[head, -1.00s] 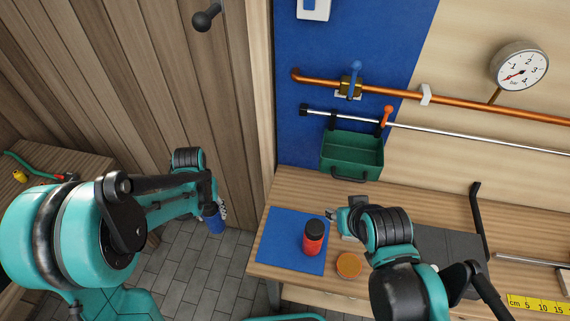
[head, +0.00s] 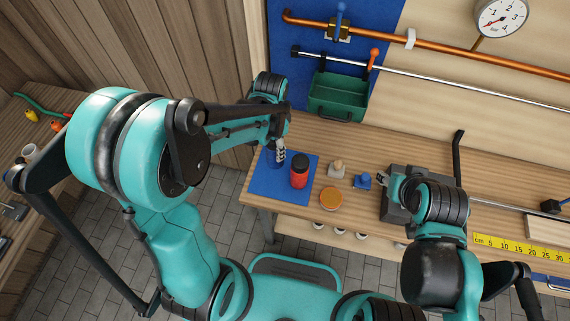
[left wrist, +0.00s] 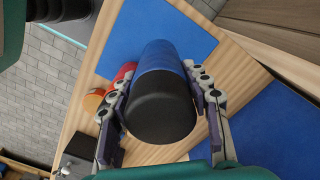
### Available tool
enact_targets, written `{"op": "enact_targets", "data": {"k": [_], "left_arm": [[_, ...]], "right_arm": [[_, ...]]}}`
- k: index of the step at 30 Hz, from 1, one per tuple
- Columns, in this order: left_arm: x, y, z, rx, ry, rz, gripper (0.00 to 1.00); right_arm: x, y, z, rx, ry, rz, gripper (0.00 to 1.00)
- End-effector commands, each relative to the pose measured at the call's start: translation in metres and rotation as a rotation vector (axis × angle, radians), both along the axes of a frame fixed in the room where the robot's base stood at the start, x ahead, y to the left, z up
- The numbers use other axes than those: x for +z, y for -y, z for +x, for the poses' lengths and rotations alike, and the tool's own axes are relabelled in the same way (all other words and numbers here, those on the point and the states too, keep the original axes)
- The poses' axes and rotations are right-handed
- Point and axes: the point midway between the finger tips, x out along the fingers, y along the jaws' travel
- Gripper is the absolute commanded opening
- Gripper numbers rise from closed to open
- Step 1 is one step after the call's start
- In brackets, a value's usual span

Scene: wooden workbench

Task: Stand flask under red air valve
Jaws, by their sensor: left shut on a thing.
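My left gripper (head: 279,149) is shut on a blue flask (head: 274,159) with a black cap. The left wrist view shows the blue flask (left wrist: 160,58) between both fingers, cap toward the camera. It is at the far left part of the blue mat (head: 265,188); I cannot tell whether its base touches. A red flask (head: 299,171) with a black cap stands upright on the mat, just right of it. The red air valve handle (head: 374,56) is on the silver pipe (head: 440,73) above the bench. My right gripper (head: 393,188) is by a grey block; its fingers are unclear.
A green bin (head: 337,97) hangs below the silver pipe. A blue valve (head: 340,22) is on the copper pipe (head: 450,52). An orange round lid (head: 331,198), a small beige-topped item (head: 337,168) and a small blue item (head: 363,181) lie right of the mat. A yellow ruler (head: 510,248) lies at right.

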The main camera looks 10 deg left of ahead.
Motion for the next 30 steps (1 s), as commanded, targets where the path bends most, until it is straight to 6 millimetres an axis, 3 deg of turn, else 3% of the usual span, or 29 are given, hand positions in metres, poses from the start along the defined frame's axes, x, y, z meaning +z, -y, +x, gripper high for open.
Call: {"op": "enact_targets", "data": {"k": [3,8,15,26,27,29,30], "left_arm": [[-0.022,0.000,0.001,0.001,0.000,0.000,0.07],[-0.033,0.000,0.000,0.002,0.000,0.000,0.07],[-0.064,0.000,0.000,0.003,0.000,0.000,0.07],[-0.068,0.000,0.000,0.003,0.000,0.000,0.07],[-0.067,0.000,0.000,0.003,0.000,0.000,0.55],[-0.067,0.000,0.000,0.003,0.000,0.000,0.68],[-0.067,0.000,0.000,0.003,0.000,0.000,0.68]], "right_arm": [[-0.009,0.000,0.000,0.000,0.000,0.000,0.40],[-0.012,0.000,0.000,0.000,0.000,0.000,0.40],[-0.023,0.000,0.000,0.000,0.000,0.000,0.40],[-0.026,0.000,0.000,0.000,0.000,0.000,0.40],[-0.025,0.000,0.000,0.000,0.000,0.000,0.40],[-0.025,0.000,0.000,0.000,0.000,0.000,0.40],[-0.025,0.000,0.000,0.000,0.000,0.000,0.40]]}}
